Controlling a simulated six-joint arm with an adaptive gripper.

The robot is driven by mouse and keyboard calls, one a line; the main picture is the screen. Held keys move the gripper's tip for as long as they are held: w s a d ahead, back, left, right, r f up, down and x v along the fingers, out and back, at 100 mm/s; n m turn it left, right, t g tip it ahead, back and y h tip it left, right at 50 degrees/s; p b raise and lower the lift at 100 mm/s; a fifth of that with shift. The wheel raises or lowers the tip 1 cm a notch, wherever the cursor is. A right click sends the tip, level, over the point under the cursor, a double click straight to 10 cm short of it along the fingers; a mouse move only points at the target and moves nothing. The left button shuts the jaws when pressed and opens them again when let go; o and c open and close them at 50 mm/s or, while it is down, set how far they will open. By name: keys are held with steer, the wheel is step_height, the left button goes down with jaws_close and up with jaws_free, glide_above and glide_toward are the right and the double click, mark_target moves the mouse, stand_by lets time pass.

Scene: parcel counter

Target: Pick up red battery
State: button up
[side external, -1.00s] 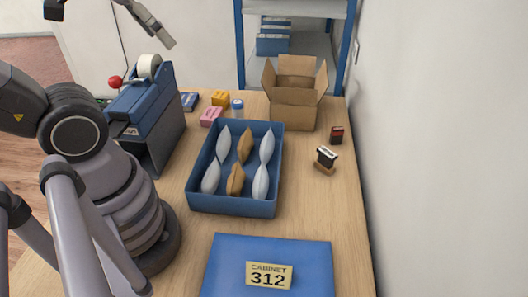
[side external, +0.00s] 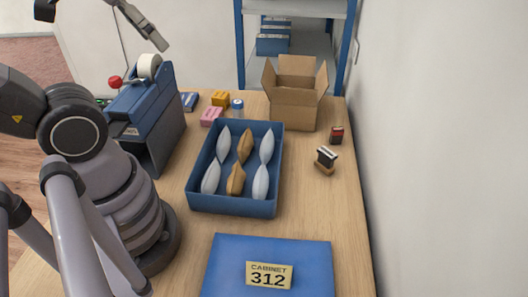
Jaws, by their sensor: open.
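A small black and red block (side external: 337,135), which looks like the red battery, stands on the right side of the wooden counter, close to the wall. It is small in the picture, and its details are hard to make out. My gripper (side external: 104,28) is only partly in view at the top left, high above the counter. Its fingers are spread apart, with nothing visible between them. It is far to the left of the block and touches nothing.
A stamp-like black and white item (side external: 326,160) stands just in front of the block. An open cardboard box (side external: 293,117) is behind it. A blue tray (side external: 232,207) of several pouches fills the middle. A tape dispenser (side external: 145,110) stands left. A blue case (side external: 225,262) lies in front.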

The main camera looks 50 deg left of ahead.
steer(key=shift+c, duration=0.3)
steer(key=w+d+f+n+g+h, duration=0.1)
steer(key=w+d+n+h, duration=0.35)
steer(key=w, duration=0.35)
steer(key=w+d+f+n+g+h, duration=0.1)
steer(key=w+d+n+g+h, duration=0.15)
steer(key=w+d, duration=0.4)
steer(key=n+t, duration=0.9)
steer(key=n, duration=1.3)
glide_above(332, 130)
steer(key=s+a, duration=0.1)
steer(key=s, duration=0.2)
step_height(332, 130, down, 28)
steer(key=shift+n, duration=0.3)
steer(key=f, duration=0.7)
steer(key=shift+w+a, duration=0.15)
steer(key=shift+w, duration=0.1)
steer(key=shift+t, duration=0.25)
steer(key=x, duration=0.5)
